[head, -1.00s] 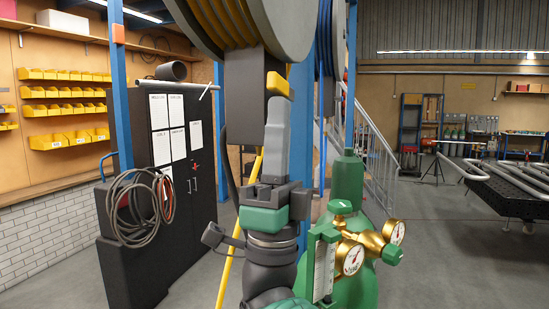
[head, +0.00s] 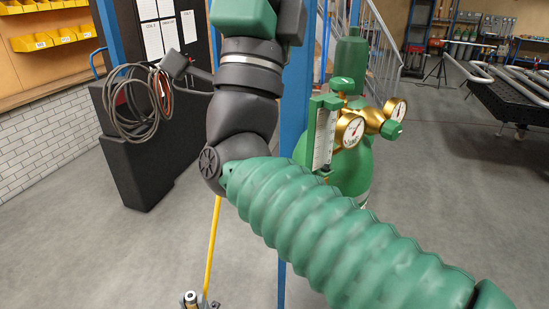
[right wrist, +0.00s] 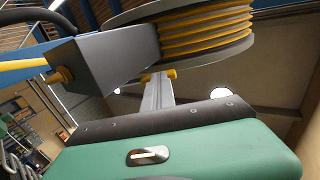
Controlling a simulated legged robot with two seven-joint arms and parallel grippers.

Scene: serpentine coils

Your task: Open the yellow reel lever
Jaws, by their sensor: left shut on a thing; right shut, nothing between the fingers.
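The reel (right wrist: 205,40) with coiled orange-yellow hose fills the upper right wrist view. A grey housing (right wrist: 115,65) hangs by it. A short yellow lever (right wrist: 167,74) shows under the reel. My right gripper (right wrist: 158,82) is shut and empty, its fingertips at the lever; whether they touch is unclear. In the head view the right gripper is above the top edge, and the reel and lever are out of frame. The yellow hose (head: 213,245) runs down to the bottom edge, where my left gripper (head: 204,302) appears shut on its end, mostly cut off.
A green gas cylinder (head: 352,65) with brass gauges (head: 350,131) stands just right of my right arm. A blue post (head: 295,125) rises behind it. A black cabinet (head: 135,150) with coiled cable (head: 135,105) is left. A dark table (head: 510,90) is far right. Open floor lies between.

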